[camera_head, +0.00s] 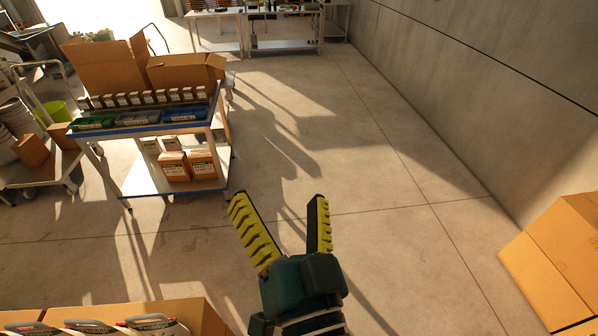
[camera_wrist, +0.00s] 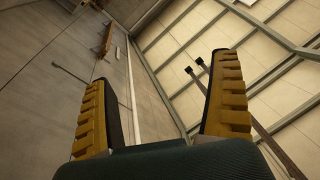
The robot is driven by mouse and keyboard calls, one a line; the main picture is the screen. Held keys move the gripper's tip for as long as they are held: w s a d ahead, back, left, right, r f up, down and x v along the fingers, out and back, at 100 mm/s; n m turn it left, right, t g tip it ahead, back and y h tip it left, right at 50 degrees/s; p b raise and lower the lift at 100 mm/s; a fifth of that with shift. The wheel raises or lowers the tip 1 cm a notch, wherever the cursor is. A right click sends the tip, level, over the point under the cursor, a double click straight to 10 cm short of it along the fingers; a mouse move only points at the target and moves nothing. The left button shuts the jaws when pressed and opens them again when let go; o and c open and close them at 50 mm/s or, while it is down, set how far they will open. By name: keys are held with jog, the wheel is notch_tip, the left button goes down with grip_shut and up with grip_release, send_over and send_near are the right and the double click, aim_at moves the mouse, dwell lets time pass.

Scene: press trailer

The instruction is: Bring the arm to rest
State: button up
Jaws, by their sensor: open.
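My gripper (camera_head: 280,215) shows low in the middle of the head view, with two yellow ribbed fingers on a dark teal body. The fingers are spread apart and nothing is between them. It is raised in front of the camera, over open concrete floor in the picture, and touches nothing visible. In the wrist view my gripper (camera_wrist: 158,105) is also open and empty. That view looks up past the fingers at a wall and a beamed ceiling. Most of my arm is out of sight.
A blue-edged trolley (camera_head: 140,128) with bins and cartons stands at the left. An open carton (camera_head: 207,316) with packed items is at the bottom left. Another carton (camera_head: 545,280) is at the lower right, by the concrete wall (camera_head: 480,90). Metal tables (camera_head: 285,45) stand at the back. The middle floor is clear.

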jog(key=s+d+r+n+t+h, duration=0.2)
jog(key=s+d+r+h, duration=0.3)
jog(key=d+r, duration=0.2)
jog(key=shift+r+n+t, duration=0.3)
jog(key=shift+r+t, duration=0.1)
jog(key=shift+r, duration=0.5)
notch_tip(320, 180, up, 7)
jog(key=p, duration=0.7)
jog(key=shift+r, duration=0.2)
